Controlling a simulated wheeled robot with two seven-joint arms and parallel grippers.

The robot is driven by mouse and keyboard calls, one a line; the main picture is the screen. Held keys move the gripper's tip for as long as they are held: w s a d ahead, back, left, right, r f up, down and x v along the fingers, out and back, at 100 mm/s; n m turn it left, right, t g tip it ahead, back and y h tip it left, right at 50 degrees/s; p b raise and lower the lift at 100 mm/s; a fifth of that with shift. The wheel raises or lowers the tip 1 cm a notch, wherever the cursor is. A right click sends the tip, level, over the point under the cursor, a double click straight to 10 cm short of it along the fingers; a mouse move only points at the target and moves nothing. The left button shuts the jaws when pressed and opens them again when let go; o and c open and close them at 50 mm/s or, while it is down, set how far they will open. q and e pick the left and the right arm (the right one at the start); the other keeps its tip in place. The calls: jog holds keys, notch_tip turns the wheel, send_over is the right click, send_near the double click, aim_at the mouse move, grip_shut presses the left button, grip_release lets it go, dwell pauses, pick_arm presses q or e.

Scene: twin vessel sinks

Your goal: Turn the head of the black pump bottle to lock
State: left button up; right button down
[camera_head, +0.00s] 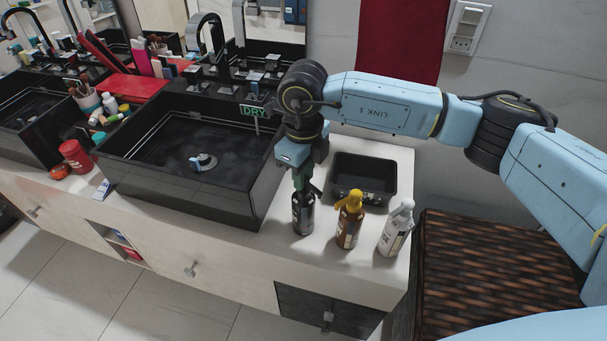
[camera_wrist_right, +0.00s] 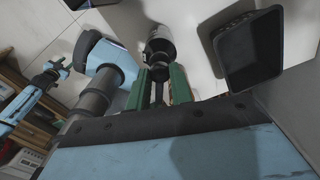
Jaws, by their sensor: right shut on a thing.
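The black pump bottle (camera_head: 303,217) stands upright on the white counter, the leftmost of three bottles in the head view. My right gripper (camera_head: 302,184) points down over it and is shut on its pump head. In the right wrist view the bottle's body (camera_wrist_right: 160,45) shows beyond the green fingers of the right gripper (camera_wrist_right: 160,85). The head is mostly hidden between the fingers, so its turn angle cannot be read. My left gripper is outside the head view. A blue arm with a small dark end (camera_wrist_right: 57,69) shows at the left of the wrist view; its jaws are unclear.
A brown bottle with a yellow pump (camera_head: 349,226) and a white bottle (camera_head: 396,230) stand close on the right. A black bin (camera_head: 364,202) is behind them. A black sink (camera_head: 240,201) is on the left. Bare counter lies in front.

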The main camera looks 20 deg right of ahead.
dwell(0.5)
jog(key=c, duration=1.2)
grip_release()
notch_tip(320, 180, up, 14)
jog(key=shift+f, duration=0.25)
jog(key=shift+f, duration=0.1)
